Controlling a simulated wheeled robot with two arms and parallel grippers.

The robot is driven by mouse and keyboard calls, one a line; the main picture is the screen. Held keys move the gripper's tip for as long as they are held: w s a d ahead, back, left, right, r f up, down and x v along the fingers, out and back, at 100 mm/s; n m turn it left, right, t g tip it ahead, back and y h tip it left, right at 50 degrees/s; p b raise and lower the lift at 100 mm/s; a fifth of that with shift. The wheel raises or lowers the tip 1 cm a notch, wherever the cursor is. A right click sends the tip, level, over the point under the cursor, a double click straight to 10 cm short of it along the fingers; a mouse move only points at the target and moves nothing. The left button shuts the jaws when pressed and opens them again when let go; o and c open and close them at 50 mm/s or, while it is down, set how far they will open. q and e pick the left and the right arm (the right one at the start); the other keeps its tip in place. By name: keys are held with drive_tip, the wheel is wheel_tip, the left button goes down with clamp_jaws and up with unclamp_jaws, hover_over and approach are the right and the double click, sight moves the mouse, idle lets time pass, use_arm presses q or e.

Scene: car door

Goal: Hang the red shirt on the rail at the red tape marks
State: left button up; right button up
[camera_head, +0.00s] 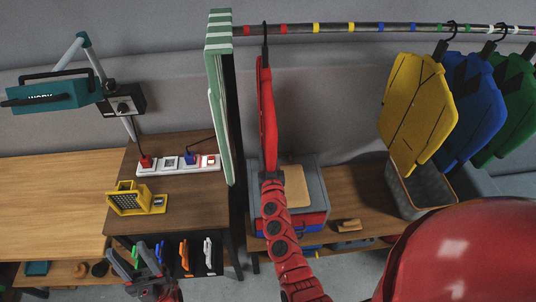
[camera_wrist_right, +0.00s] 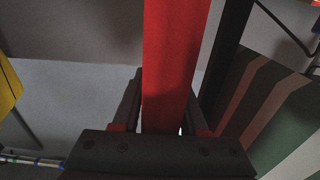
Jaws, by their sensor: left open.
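The red shirt (camera_head: 267,105) hangs upright and nearly edge-on on a black hanger. Its hook (camera_head: 265,32) overlaps the rail (camera_head: 385,28) between two red tape marks (camera_head: 247,30) (camera_head: 283,29). I cannot tell whether the hook bears on the rail. My right gripper (camera_head: 268,176) is at the shirt's lower end. In the right wrist view, the shirt (camera_wrist_right: 172,65) runs between its fingers (camera_wrist_right: 166,100), which lie close against both sides. My left gripper (camera_head: 150,262) is open and empty at lower left, in front of the dark cabinet.
A green-and-white striped panel (camera_head: 217,110) stands just left of the shirt. Yellow (camera_head: 417,110), blue (camera_head: 470,100) and green (camera_head: 512,105) shirts hang at the right. Between the red and yellow shirts the rail is free. A grey box (camera_head: 312,185) stands below the red shirt.

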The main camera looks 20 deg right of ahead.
drive_tip(key=o, duration=0.3)
